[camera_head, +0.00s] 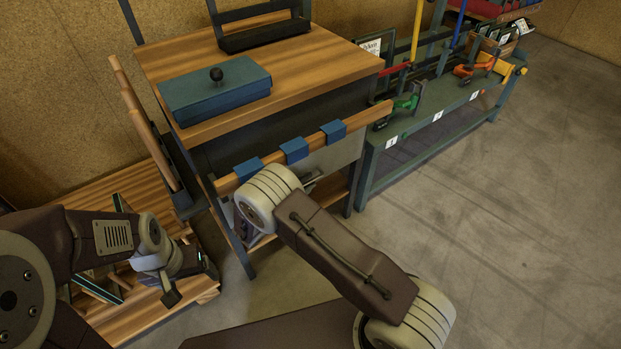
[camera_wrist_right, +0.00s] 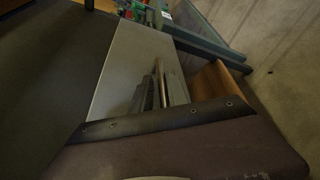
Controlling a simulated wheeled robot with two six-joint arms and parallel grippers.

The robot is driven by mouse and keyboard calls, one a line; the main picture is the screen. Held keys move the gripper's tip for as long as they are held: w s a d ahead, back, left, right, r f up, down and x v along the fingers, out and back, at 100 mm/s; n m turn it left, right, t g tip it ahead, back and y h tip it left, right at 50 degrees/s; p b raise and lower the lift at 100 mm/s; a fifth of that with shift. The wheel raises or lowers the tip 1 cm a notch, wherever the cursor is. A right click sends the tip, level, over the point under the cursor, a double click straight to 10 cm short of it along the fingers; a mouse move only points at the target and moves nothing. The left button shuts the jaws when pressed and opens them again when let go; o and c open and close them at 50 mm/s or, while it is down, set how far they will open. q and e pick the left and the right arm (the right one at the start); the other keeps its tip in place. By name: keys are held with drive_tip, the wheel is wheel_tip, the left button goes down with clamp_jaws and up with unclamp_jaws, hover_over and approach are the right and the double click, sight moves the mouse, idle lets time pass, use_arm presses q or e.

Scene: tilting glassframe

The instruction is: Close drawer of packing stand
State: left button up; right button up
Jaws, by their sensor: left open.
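The packing stand (camera_head: 290,72) has a wooden top and a dark frame. Its drawer stands pulled out at the front, with a wooden rail (camera_head: 362,118) carrying blue pads along its edge and a grey panel (camera_head: 338,157) below the rail. My right arm reaches across the drawer front, and its wrist hides part of the rail. My right gripper (camera_wrist_right: 160,88) is mostly hidden in the head view. In the right wrist view it is by the grey panel; contact and its opening cannot be told. My left gripper (camera_head: 190,280) is open and empty, low at the left.
A blue box lid with a black knob (camera_head: 216,88) lies on the stand top. A green bench (camera_head: 430,135) with clamps stands to the right. A wooden pallet (camera_head: 150,305) lies under my left gripper. The floor at right is clear.

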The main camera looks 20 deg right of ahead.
drive_tip(key=p+v, duration=0.2)
drive_tip(key=v, duration=0.5)
drive_tip(key=shift+d, duration=0.1)
